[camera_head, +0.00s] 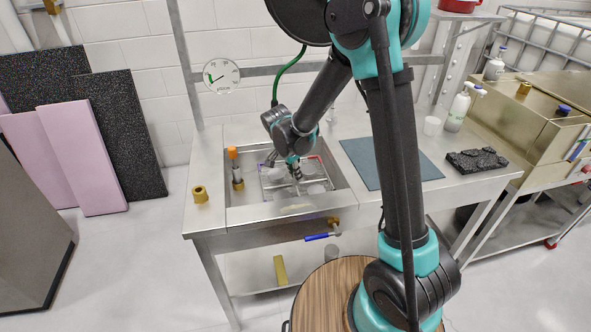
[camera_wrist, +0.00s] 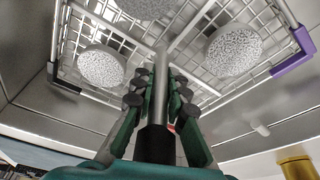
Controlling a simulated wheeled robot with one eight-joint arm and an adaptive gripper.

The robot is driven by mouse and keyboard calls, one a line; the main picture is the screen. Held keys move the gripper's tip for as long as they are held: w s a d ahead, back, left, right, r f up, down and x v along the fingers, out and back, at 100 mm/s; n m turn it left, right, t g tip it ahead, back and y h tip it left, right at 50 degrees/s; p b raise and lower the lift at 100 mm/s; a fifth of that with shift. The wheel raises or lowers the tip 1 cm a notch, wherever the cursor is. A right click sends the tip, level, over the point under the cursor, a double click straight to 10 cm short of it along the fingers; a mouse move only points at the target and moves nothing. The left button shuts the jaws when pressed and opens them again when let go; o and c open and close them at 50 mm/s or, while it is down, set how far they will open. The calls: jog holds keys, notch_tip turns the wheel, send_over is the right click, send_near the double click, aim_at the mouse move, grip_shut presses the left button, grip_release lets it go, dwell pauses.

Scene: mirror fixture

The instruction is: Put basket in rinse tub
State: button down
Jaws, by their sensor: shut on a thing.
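The basket (camera_head: 312,187) is a wire tray with coloured corners, one of them purple, and it carries several round speckled pieces. In the head view it lies within the outline of the steel rinse tub (camera_head: 237,214). I cannot tell whether it touches the tub floor. The basket's wires (camera_wrist: 185,40) fill the upper part of the wrist view. My gripper (camera_head: 294,172) is over the middle of the basket. Its fingers (camera_wrist: 160,98) are shut around the basket's upright rod-like handle, which has a black lower part in the wrist view. My wrist and fingers hide part of the basket.
An orange-topped post (camera_head: 234,160) stands at the tub's left side. A brass fitting (camera_head: 200,194) sits on the left counter. A blue mat (camera_head: 408,165), dark block (camera_head: 476,160) and white cup (camera_head: 432,125) are to the right. A blue-handled valve (camera_head: 322,237) hangs below the tub.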

jog(key=shift+f, duration=1.1)
jog(key=shift+f, duration=0.1)
jog(key=c, duration=1.5)
grip_release()
jog(key=v, duration=1.2)
jog(key=shift+d, duration=0.1)
